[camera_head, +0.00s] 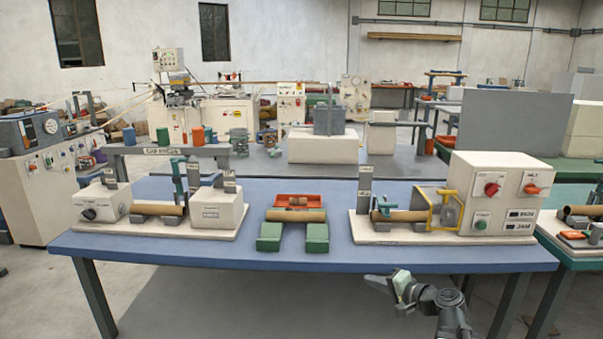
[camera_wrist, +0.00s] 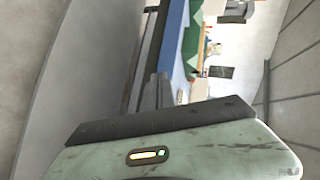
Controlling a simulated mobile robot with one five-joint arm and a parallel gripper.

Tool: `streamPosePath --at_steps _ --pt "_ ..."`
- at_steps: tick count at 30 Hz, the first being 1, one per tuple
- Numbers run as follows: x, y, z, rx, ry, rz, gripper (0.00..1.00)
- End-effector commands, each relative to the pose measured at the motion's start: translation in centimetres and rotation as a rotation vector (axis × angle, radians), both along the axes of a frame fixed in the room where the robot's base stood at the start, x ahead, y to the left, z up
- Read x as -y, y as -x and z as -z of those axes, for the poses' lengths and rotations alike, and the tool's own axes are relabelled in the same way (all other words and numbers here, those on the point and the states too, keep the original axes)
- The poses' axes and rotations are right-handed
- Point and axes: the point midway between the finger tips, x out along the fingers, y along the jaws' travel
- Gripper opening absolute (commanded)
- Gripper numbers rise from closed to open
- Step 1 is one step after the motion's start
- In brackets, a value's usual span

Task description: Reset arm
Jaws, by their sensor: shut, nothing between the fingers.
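My gripper (camera_head: 388,279) is shut and empty in the head view. It is at the lower right, in front of the front edge of the blue table (camera_head: 330,258) and low beside it. My arm is folded at the bottom of the picture. In the wrist view the pale green gripper body fills the bottom and dark finger parts (camera_wrist: 158,92) point up the picture. The wrist view is turned on its side, with the blue table edge (camera_wrist: 172,40) beyond the fingers.
On the table stand a left winding unit (camera_head: 218,207), green blocks (camera_head: 270,236) with a brown tube (camera_head: 296,215) across them, a red tray (camera_head: 298,200) behind, and a right unit (camera_head: 495,195) with switches. Another bench stands at the right edge. The floor under the table is open.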

Motion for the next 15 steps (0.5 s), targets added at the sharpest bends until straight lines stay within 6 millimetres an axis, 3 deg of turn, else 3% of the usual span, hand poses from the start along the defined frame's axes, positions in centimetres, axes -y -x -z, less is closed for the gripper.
streamPosePath --at_steps 1,3,7,9,11,15 --pt "-4.0 0.5 1.6 -0.035 0.069 -0.088 0.0" --pt "-8.6 1.9 4.2 -0.094 0.187 -0.207 0.0" --pt "-14.1 5.5 9.2 -0.212 0.439 -0.412 0.0" --pt "-15.0 7.5 11.6 -0.281 0.576 -0.499 0.0" --pt "-14.6 9.0 13.2 -0.341 0.684 -0.551 0.0" --pt "-10.3 11.9 15.6 -0.5 0.905 -0.607 0.0"
